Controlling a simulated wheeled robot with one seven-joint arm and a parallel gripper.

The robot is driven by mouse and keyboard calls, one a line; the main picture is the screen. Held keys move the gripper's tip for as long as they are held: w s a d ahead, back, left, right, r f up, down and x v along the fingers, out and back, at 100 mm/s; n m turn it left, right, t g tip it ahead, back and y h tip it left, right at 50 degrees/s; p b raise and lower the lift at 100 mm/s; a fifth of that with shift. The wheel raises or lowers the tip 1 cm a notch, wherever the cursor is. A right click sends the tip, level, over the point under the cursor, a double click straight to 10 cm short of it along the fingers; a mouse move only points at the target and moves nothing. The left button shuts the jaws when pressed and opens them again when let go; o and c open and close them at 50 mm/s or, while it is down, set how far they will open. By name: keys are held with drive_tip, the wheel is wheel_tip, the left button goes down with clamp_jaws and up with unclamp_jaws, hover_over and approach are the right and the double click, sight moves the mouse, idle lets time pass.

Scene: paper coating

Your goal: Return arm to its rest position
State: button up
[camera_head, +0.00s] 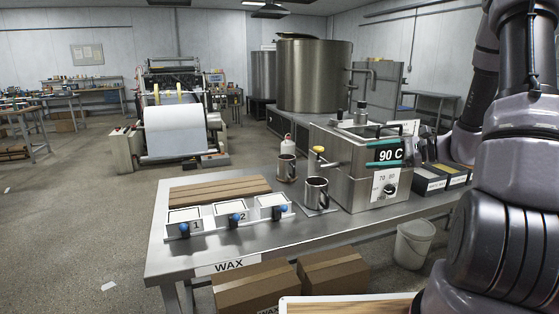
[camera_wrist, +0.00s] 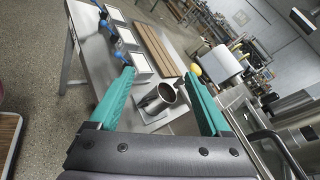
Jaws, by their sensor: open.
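My gripper (camera_wrist: 158,77) shows in the wrist view with its two teal fingers wide apart and nothing between them. Beyond the fingers, a metal mug (camera_wrist: 157,98) stands upright on a small plate on the table. My arm (camera_head: 515,160) fills the right side of the head view. I cannot make out my gripper in that view.
Cardboard boxes (camera_head: 255,288) and a bucket (camera_head: 414,242) are low in front.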

drive_tip(key=s+a+r+n+g+h, duration=0.5)
drive_tip(key=s+a+r+n, duration=0.3)
drive_tip(key=s, duration=0.4)
drive_tip(key=s+d+r+n+t+h, duration=0.4)
drive_tip(key=s+r+t+h, duration=0.1)
drive_tip(key=s+r, duration=0.5)
drive_tip(key=shift+r+n+t+h, duration=0.15)
drive_tip(key=shift+n+t+h, duration=0.2)
drive_tip(key=shift+h, duration=0.55)
